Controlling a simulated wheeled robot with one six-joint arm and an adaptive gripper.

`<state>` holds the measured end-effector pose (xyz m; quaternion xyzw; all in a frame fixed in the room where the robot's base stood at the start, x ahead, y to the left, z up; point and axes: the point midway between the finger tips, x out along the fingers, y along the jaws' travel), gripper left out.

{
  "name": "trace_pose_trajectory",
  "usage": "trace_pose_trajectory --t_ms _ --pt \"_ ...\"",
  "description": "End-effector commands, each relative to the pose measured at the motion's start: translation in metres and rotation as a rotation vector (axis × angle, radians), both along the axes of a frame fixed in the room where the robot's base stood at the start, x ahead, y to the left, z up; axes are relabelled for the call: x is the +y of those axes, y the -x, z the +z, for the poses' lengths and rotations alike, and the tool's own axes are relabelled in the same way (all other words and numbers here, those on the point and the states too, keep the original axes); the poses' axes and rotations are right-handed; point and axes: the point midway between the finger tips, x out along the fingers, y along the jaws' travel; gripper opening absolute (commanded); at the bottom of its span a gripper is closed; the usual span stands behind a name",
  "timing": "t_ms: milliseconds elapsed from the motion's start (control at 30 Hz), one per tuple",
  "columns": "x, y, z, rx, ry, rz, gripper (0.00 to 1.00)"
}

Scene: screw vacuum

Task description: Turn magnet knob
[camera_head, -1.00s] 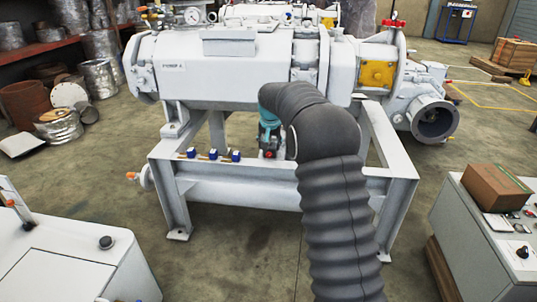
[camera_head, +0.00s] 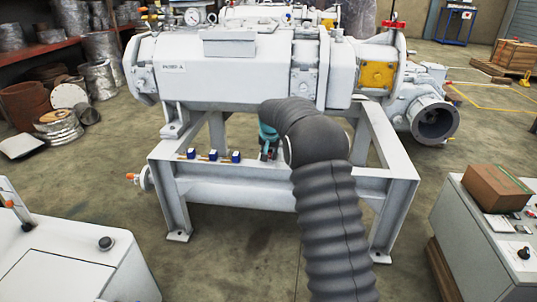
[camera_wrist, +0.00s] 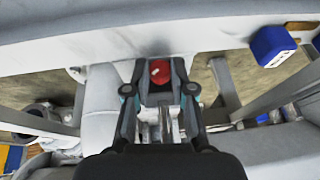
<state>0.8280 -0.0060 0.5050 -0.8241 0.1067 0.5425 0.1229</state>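A round red knob (camera_wrist: 160,73) with a small pale mark on it shows in the wrist view, on the far side of my gripper. The two fingers of my gripper (camera_wrist: 160,82) stand apart, one on each side of the knob. I cannot tell whether they touch it. In the head view my gripper (camera_head: 267,140) is mostly hidden behind my dark sleeved arm, with only a teal and dark part showing just above the white frame's beam. The knob is not clear in the head view.
Several small blue-capped parts (camera_head: 213,155) sit along the beam of the white frame (camera_head: 240,190), left of my gripper. One blue part (camera_wrist: 272,46) is at upper right in the wrist view. The large white pump body (camera_head: 235,75) is close above.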

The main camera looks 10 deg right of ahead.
Motion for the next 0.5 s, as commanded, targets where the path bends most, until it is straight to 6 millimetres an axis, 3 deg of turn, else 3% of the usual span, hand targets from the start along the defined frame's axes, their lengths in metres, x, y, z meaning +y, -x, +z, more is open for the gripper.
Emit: trace_pose_trajectory --t_ms 500 --pt "-0.0029 0.0007 -0.0021 -0.03 -0.09 -0.003 0.0"
